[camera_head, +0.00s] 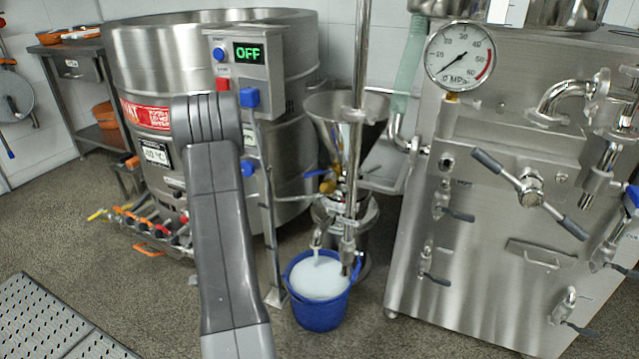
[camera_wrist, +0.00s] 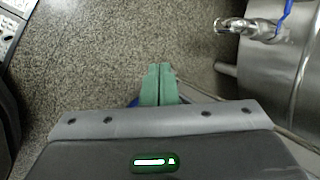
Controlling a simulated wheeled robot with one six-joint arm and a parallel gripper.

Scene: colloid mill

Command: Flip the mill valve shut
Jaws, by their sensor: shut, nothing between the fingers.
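The mill (camera_head: 345,215) stands in the middle of the head view, with a steel funnel hopper (camera_head: 345,108) on top. A brass-coloured fitting (camera_head: 328,185) with a small blue piece beside it sits under the hopper. I cannot tell the valve's handle position there. A spout pours whitish liquid into a blue bucket (camera_head: 318,305) on the floor. My gripper (camera_wrist: 158,70) shows in the wrist view, its green fingers shut together and empty over the floor. In the head view my grey arm hides it. A steel valve with a blue lever (camera_wrist: 286,14) is at the wrist view's upper right, apart from the fingers.
A large steel vessel (camera_head: 150,60) with an OFF control box (camera_head: 248,53) stands left of the mill. A steel machine with a gauge (camera_head: 460,55) and protruding handles (camera_head: 530,190) stands close on the right. Floor is open at front left, beside a perforated grate (camera_head: 50,320).

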